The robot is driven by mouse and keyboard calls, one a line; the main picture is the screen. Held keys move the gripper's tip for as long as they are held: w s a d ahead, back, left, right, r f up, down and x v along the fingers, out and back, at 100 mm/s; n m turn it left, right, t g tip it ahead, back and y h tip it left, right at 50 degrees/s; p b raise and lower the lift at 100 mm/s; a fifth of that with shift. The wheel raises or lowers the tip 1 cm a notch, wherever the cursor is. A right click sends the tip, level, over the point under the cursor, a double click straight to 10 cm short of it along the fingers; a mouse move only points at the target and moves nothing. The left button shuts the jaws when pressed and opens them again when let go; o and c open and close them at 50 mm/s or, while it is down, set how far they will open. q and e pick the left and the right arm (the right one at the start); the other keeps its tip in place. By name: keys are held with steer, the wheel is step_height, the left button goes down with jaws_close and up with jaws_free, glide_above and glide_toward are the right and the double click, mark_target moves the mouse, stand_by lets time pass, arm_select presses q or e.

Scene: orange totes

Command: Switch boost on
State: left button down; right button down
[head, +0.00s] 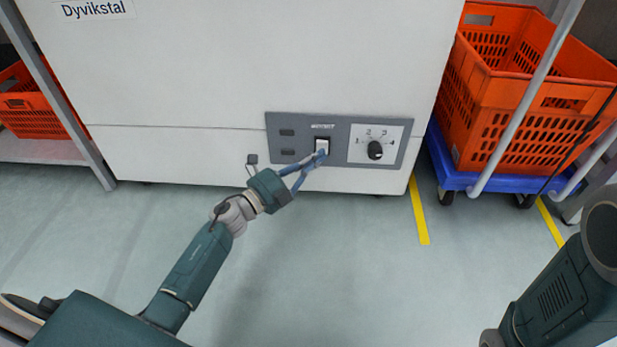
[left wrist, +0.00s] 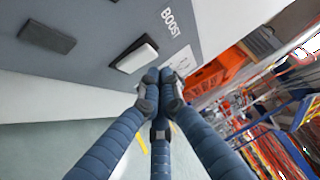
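The boost switch (head: 322,146) is a white rocker on a grey control panel (head: 337,160), low on the front of a white cabinet. My left gripper (head: 322,155) has its fingertips at the switch's lower edge. In the left wrist view, the switch (left wrist: 135,57) sits beside the printed word BOOST. There my left gripper's blue fingers (left wrist: 160,88) come together at the tips, with nothing between them. The tips are close beside the switch; I cannot tell whether they touch it, nor which way the rocker is set. My right gripper is out of view.
A black rotary knob (head: 375,150) with a numbered scale is right of the switch. Two dark indicators (head: 287,132) are left of it. Orange totes (head: 530,110) stand on a blue dolly (head: 455,180) at right, behind a metal post. The floor before the cabinet is clear.

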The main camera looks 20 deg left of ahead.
arm_select(q)
steer(key=shift+w+a+r, duration=0.1)
steer(key=shift+w+a, duration=0.05)
steer(key=shift+w, duration=0.45)
